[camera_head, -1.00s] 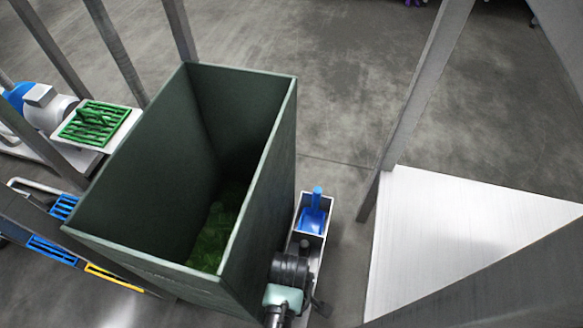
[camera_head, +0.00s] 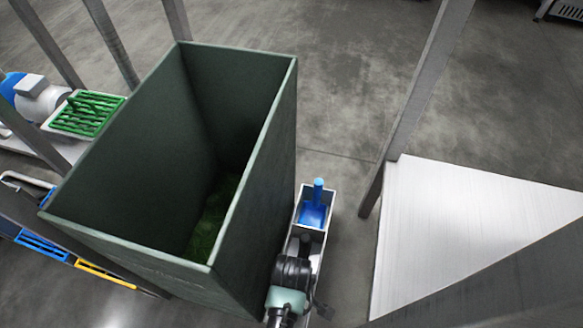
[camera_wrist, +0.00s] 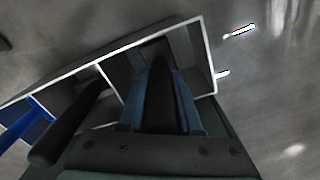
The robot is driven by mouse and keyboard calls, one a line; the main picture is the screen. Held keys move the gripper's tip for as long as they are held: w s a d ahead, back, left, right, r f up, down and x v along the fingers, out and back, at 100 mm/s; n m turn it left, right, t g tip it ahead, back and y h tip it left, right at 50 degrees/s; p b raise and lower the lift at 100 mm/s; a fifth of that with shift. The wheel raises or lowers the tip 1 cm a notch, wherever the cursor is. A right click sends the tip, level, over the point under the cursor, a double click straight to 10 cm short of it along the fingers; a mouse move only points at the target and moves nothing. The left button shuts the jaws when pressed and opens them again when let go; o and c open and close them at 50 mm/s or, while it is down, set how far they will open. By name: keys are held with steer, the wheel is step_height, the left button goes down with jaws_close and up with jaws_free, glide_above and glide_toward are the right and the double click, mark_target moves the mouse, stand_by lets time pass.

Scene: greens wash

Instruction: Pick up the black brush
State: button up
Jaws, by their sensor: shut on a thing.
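A narrow white-rimmed caddy (camera_head: 327,212) with compartments stands right of the tall green bin; it also shows in the wrist view (camera_wrist: 150,36). In the wrist view my gripper (camera_wrist: 163,88) reaches down into its end compartment. Its two blue fingers are shut on a black upright thing (camera_wrist: 160,85), which looks like the black brush. Its lower part is hidden inside the compartment. Another black handle (camera_wrist: 70,125) leans in the neighbouring compartment. A blue tool (camera_head: 314,211) stands in the far compartment. In the head view my wrist hides the fingertips.
The tall green bin (camera_head: 255,155) with greens (camera_head: 212,215) inside stands close left of the caddy. A grey post and a bright metal surface (camera_head: 450,230) are on the right. A green grate (camera_head: 88,114) lies at the left. Floor beyond the caddy is clear.

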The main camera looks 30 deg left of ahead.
jaws_close()
step_height(320, 180, up, 18)
steer(key=p, duration=1.2)
